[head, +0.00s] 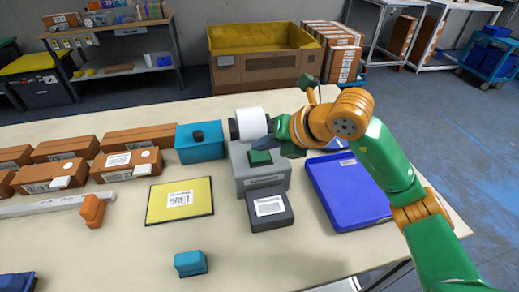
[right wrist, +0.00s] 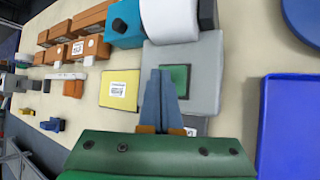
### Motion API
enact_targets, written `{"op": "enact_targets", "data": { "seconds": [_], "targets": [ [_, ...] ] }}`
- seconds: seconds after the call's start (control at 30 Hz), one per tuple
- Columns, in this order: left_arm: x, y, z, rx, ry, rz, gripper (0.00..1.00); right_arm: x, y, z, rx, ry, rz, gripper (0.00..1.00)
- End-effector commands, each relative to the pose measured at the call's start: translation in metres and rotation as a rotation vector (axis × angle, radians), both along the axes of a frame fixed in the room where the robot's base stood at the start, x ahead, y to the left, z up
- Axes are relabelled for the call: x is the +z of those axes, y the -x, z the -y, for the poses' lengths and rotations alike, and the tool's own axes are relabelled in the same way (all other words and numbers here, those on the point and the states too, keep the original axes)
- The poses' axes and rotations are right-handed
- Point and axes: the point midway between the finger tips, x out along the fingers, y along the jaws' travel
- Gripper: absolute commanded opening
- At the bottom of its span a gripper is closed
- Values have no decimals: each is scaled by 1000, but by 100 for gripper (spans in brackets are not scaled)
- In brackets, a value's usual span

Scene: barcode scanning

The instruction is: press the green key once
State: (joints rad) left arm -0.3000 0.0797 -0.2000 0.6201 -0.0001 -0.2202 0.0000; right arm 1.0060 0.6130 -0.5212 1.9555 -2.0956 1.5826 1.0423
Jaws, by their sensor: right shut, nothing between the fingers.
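The green key (head: 261,157) is a square button on top of a grey box-shaped machine (head: 249,181) with a white paper roll (head: 251,123) behind it. My right gripper (head: 268,145) is shut and empty, its fingertips above the key's far side in the head view. In the right wrist view the blue-grey fingers (right wrist: 161,74) partly cover the green key (right wrist: 179,77). I cannot tell whether the fingertips touch the key. My left gripper is not in view.
A dark grey box (head: 269,209) stands in front of the machine, a blue tray (head: 349,194) to its right. A teal box (head: 200,142) and a yellow pad (head: 180,199) lie to its left. Brown boxes (head: 127,164) line the far left. The table's front middle is mostly clear.

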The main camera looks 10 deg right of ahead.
Motion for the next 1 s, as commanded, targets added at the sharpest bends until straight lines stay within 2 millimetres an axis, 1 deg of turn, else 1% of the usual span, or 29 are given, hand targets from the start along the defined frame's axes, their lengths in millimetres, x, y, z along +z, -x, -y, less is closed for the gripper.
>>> {"op": "enact_targets", "data": {
  "seconds": [0.03, 0.07, 0.33, 0.43, 0.9, 1.0],
  "targets": [
    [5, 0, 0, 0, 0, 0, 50, 5, 0, 0, 0, 0, 0, 0],
    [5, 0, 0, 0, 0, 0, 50, 6, 0, 0, 0, 0, 0, 0],
    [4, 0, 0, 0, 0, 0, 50, 5, 0, 0, -1, 0, 1, 0],
    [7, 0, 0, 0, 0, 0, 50, 9, 0, 0, -1, 0, 1, 0],
    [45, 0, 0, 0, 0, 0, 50, 56, 0, 0, 0, 0, 2, 0],
    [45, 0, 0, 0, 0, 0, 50, 57, 0, 0, -1, -1, 2, 0]
  ]
}}
